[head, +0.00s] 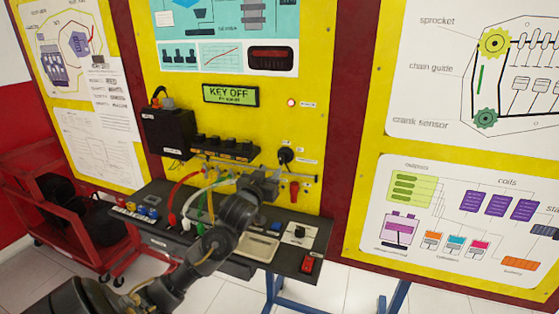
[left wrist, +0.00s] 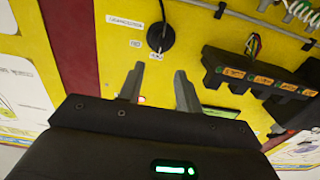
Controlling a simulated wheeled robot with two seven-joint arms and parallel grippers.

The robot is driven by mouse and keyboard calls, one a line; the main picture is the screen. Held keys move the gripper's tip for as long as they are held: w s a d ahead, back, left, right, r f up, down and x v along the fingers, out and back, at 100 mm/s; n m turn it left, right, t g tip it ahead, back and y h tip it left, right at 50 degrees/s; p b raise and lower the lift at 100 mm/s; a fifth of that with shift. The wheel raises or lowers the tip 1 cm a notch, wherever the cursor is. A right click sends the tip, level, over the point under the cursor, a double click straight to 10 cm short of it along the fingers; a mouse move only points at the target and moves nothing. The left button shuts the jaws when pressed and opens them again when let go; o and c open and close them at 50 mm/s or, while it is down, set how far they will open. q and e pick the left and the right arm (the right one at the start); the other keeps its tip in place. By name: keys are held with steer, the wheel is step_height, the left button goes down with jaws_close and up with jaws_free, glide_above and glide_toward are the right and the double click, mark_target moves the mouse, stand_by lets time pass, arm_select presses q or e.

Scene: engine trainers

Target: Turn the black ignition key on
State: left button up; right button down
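The black ignition key (head: 285,155) sits in its round black switch on the yellow panel, and the display (head: 231,95) above it reads KEY OFF. In the left wrist view the ignition switch (left wrist: 161,37) shows at the top, just beyond my fingertips. My left gripper (head: 270,179) is in front of the panel, below and slightly left of the switch in the head view. In the left wrist view its two fingers (left wrist: 155,72) are spread with nothing between them. The gripper looks apart from the key. My right gripper is not in view.
A black coil strip (head: 222,148) with wires is left of the switch. A red item (head: 294,191) is below it. The black bench shelf (head: 310,245) with cables and a red switch (head: 308,264) juts out below. A red cart (head: 70,215) stands at left.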

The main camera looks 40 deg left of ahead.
mark_target(280, 160)
arm_select(q)
steer(key=p+x, duration=0.2)
steer(key=x, duration=0.7)
steer(key=shift+w+a, duration=0.1)
steer(key=shift+w, duration=0.15)
jaws_close()
